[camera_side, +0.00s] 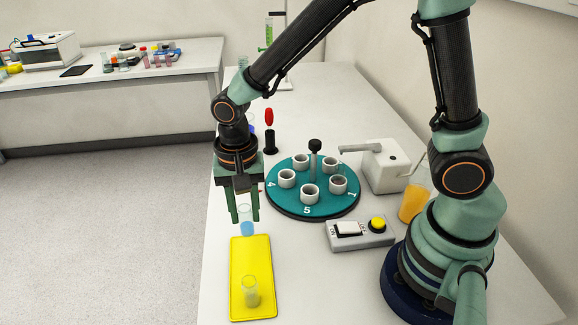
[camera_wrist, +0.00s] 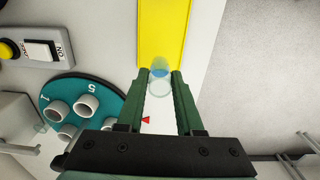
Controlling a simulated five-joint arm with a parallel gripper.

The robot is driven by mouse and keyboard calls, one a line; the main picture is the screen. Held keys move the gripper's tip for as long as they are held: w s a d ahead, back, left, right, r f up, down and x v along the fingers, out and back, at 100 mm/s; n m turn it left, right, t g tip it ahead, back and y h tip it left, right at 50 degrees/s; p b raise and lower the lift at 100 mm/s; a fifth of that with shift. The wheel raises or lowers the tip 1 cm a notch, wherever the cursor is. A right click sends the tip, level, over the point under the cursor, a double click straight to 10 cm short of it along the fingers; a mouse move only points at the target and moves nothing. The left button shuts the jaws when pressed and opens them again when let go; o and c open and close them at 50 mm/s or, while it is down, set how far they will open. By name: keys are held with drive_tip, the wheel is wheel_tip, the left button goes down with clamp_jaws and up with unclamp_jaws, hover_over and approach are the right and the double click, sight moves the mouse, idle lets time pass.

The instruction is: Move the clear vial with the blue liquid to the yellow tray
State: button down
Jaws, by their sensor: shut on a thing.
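My gripper (camera_side: 243,214) is shut on the clear vial with the blue liquid (camera_side: 247,226), which hangs upright below the green fingers. In the side view the vial is just above the far end of the yellow tray (camera_side: 239,278). In the wrist view the vial (camera_wrist: 160,81) is between the fingertips of my gripper (camera_wrist: 160,76), at the edge of the yellow tray (camera_wrist: 165,30). I cannot tell how high it is above the surface. Another clear vial with pale yellowish contents (camera_side: 251,291) stands on the near part of the tray.
A teal carousel (camera_side: 313,208) with several white cups stands right of my gripper. A grey switch box (camera_side: 360,233) with a yellow button is in front of it. A beaker of orange liquid (camera_side: 413,204) is further right. The tray lies near the table's left edge.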

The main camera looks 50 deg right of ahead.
sight(247, 228)
drive_tip(key=shift+f, duration=2.5)
drive_tip(key=c, duration=0.6)
unclamp_jaws()
drive_tip(key=shift+f, duration=0.1)
drive_tip(key=shift+o, duration=0.2)
wheel_tip(247, 228, up, 12)
drive_tip(key=shift+r, duration=0.1)
drive_tip(key=s+d+r+n+t, duration=0.2)
drive_tip(key=d+r+n, duration=0.2)
drive_tip(key=d, duration=0.2)
drive_tip(key=s+d+r+n+t, duration=0.2)
drive_tip(key=d+r+n+t, duration=0.1)
drive_tip(key=d+r+n, duration=0.2)
drive_tip(key=shift+s+d+t, duration=0.3)
drive_tip(key=shift+s+d, duration=0.05)
drive_tip(key=shift+d, duration=0.9)
